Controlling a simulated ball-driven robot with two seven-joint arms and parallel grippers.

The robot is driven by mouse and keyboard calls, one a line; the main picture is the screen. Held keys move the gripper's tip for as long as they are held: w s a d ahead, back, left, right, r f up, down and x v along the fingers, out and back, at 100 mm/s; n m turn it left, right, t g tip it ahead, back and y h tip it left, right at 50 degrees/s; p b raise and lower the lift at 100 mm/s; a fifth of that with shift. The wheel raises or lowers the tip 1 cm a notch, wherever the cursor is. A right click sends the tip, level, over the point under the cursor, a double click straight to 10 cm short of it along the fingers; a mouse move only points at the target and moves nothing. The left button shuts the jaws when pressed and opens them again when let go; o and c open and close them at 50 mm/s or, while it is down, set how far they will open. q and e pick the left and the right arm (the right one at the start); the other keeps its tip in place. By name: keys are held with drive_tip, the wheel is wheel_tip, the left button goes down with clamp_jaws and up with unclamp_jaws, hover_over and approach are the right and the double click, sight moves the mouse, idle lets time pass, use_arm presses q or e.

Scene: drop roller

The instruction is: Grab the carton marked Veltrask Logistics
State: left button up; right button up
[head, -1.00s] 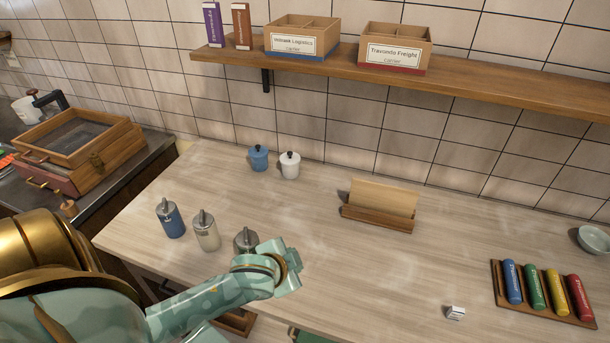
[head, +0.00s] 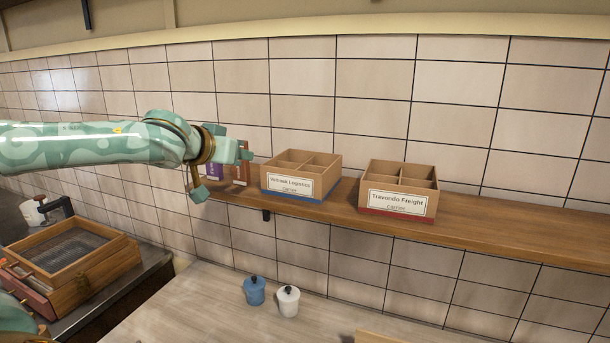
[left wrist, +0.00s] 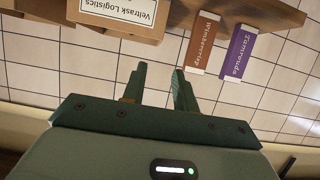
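The carton marked Veltrask Logistics (head: 290,184) is an open brown box with dividers, a white label and a blue lower edge. It stands upright on the wooden shelf (head: 470,228). In the left wrist view the carton (left wrist: 112,20) appears upside down at the top left, its label readable. My left gripper (head: 222,168) is raised at shelf height, just left of the carton and apart from it. In the left wrist view its two green fingers (left wrist: 159,85) are spread with nothing between them. My right gripper is not in view.
A similar carton marked Travondo Freight (head: 398,190), with a red lower edge, stands to the right on the shelf. A purple box (left wrist: 238,53) and a brown box (left wrist: 202,43) stand at the shelf's left end, partly behind my gripper.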

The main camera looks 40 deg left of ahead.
use_arm(q)
drive_tip(key=p+x, duration=0.4)
drive_tip(key=x, duration=0.5)
drive_tip(key=shift+w, duration=0.1)
drive_tip(key=p+x, duration=0.2)
drive_tip(key=x, duration=0.3)
drive_tip(key=shift+d, duration=0.1)
drive_tip(key=shift+w+f, duration=0.25)
drive_tip(key=shift+w, duration=0.05)
drive_tip(key=shift+s, duration=0.15)
clamp_jaws()
